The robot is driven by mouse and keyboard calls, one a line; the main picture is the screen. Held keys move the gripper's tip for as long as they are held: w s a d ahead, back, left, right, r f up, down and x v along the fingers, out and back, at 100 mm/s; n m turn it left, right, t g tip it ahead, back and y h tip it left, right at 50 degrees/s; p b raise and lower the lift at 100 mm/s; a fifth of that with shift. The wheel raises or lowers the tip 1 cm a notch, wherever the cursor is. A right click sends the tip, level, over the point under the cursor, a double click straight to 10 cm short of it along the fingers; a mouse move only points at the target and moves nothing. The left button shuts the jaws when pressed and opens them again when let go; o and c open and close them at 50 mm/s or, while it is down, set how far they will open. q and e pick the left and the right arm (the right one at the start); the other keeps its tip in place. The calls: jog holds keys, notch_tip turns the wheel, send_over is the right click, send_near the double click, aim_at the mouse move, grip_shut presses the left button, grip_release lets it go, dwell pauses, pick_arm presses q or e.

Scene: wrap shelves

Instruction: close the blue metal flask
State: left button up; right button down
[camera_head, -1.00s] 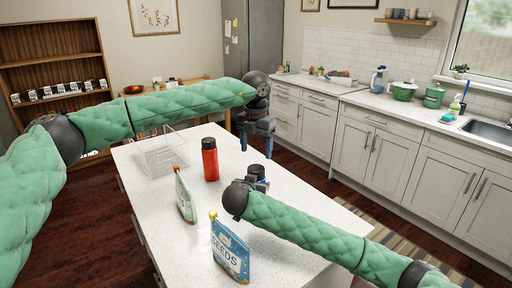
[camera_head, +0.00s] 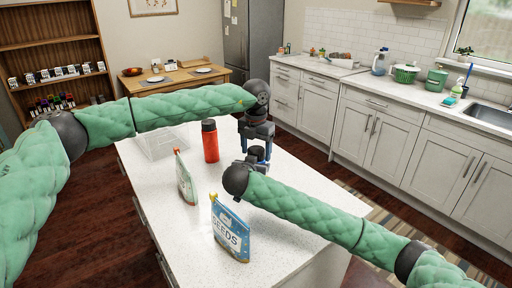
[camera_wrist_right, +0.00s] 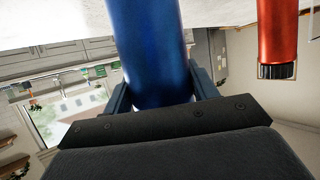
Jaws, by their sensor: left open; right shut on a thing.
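The blue metal flask (camera_wrist_right: 152,45) fills the middle of the right wrist view, between the fingers of my right gripper (camera_wrist_right: 165,98). In the head view my right gripper (camera_head: 250,166) is shut on it above the island, and mostly a dark round top (camera_head: 257,153) shows. I cannot tell how firmly that top sits on the flask. My left gripper (camera_head: 256,141) points down just above the dark top, open, with its fingers around or just in front of it. Contact cannot be made out.
A red flask with a black cap (camera_head: 210,143) stands left of the grippers. A clear bin (camera_head: 160,147), a small pouch (camera_head: 185,180) and a seeds bag (camera_head: 230,234) are also on the white island (camera_head: 180,232).

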pick_arm(q)
jog(key=shift+c, duration=0.4)
jog(key=c, duration=0.9)
jog(key=shift+m, duration=1.7)
jog(key=shift+c, duration=0.2)
jog(key=o, duration=1.1)
jog(key=shift+c, duration=0.2)
jog(key=shift+r, duration=2.3)
jog(key=shift+c, duration=0.2)
